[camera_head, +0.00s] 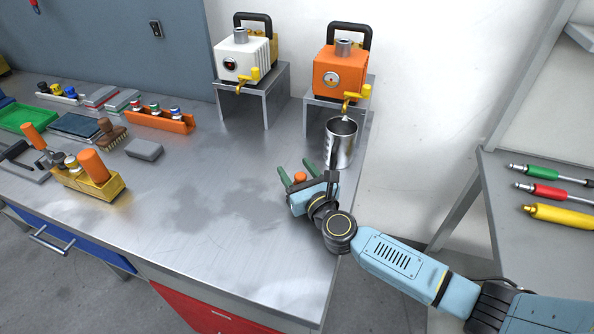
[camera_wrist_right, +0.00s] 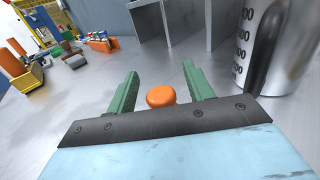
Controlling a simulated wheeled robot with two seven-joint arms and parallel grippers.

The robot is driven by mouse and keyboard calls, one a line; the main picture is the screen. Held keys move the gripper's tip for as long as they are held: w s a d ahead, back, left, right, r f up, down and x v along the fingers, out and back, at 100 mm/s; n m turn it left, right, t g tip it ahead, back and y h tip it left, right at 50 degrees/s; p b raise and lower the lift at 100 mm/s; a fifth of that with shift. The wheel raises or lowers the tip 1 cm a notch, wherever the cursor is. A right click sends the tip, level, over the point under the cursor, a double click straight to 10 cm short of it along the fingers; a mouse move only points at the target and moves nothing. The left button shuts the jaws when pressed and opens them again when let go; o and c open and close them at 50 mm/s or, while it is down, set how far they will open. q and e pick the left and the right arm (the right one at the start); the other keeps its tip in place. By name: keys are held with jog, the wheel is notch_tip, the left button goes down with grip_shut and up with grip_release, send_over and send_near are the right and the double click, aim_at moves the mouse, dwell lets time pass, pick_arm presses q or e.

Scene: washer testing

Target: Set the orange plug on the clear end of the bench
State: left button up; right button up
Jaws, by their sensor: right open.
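The orange plug (camera_head: 300,177) is on the right part of the metal bench (camera_head: 200,225), near its right edge. In the right wrist view the plug (camera_wrist_right: 161,96) shows as a small rounded orange top between my right gripper's green fingers, close to the palm. My right gripper (camera_head: 296,169) is open, with a gap on each side of the plug (camera_wrist_right: 161,96). The gripper body hides the plug's lower part, so I cannot tell how it meets the bench. My left gripper is not in view.
A metal measuring jug (camera_head: 341,146) stands just behind my right gripper. Behind it are an orange machine (camera_head: 338,75) and a white machine (camera_head: 243,55) on stands. Trays, a brush (camera_head: 112,134) and a yellow holder (camera_head: 90,184) crowd the left. The middle front is bare.

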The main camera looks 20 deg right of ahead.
jog(key=shift+r, duration=0.1)
jog(key=shift+s, duration=0.2)
jog(key=s, duration=0.3)
jog(key=s+d, duration=0.1)
jog(key=s, duration=0.2)
jog(key=s+d, duration=0.1)
jog(key=s, duration=0.3)
jog(key=shift+p, duration=0.4)
jog(key=shift+s+d, duration=0.15)
jog(key=shift+s, duration=0.45)
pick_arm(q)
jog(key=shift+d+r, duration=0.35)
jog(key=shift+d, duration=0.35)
pick_arm(e)
jog(key=shift+s, duration=0.1)
